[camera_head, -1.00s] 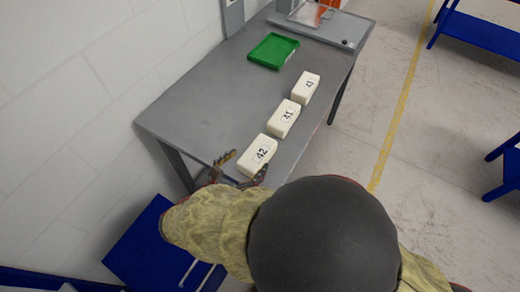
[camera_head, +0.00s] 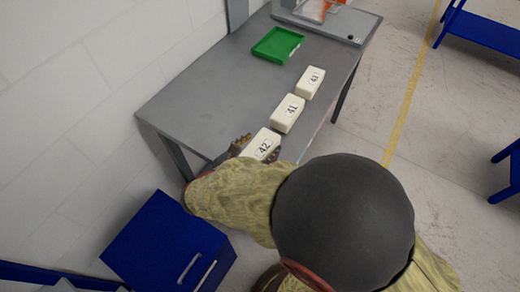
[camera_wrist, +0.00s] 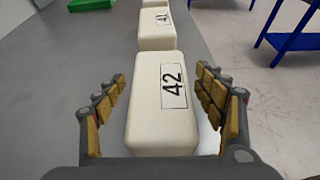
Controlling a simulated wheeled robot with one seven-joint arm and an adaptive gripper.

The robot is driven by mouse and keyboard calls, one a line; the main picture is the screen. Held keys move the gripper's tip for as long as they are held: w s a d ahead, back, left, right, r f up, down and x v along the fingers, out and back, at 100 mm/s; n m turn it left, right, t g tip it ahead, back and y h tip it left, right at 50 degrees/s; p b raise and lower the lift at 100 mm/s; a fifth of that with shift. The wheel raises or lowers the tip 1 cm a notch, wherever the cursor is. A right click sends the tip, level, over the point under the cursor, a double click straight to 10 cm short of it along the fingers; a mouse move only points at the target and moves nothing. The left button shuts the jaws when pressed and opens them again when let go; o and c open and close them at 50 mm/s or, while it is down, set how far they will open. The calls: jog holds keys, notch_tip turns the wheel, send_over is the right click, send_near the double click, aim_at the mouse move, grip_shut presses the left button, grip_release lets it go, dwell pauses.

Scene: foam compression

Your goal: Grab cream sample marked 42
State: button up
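The cream sample marked 42 (camera_head: 263,145) is a cream block at the near end of a row on the grey table. In the wrist view the sample (camera_wrist: 152,105) lies between the two fingers of my gripper (camera_wrist: 165,100), its label facing up. The fingers are spread, one on each side. A gap shows on the left; the right finger is close to the block, and I cannot tell whether it touches. In the head view my gripper (camera_head: 258,149) is partly hidden by my arm.
Cream samples marked 41 (camera_head: 288,113) and 43 (camera_head: 310,83) lie further along the table (camera_head: 205,95). A green tray (camera_head: 277,45) and a grey device (camera_head: 335,22) stand at the far end. A blue cabinet (camera_head: 165,245) is at lower left. The table's left side is clear.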

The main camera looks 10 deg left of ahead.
jog(key=c, duration=0.6)
jog(key=shift+c, duration=0.7)
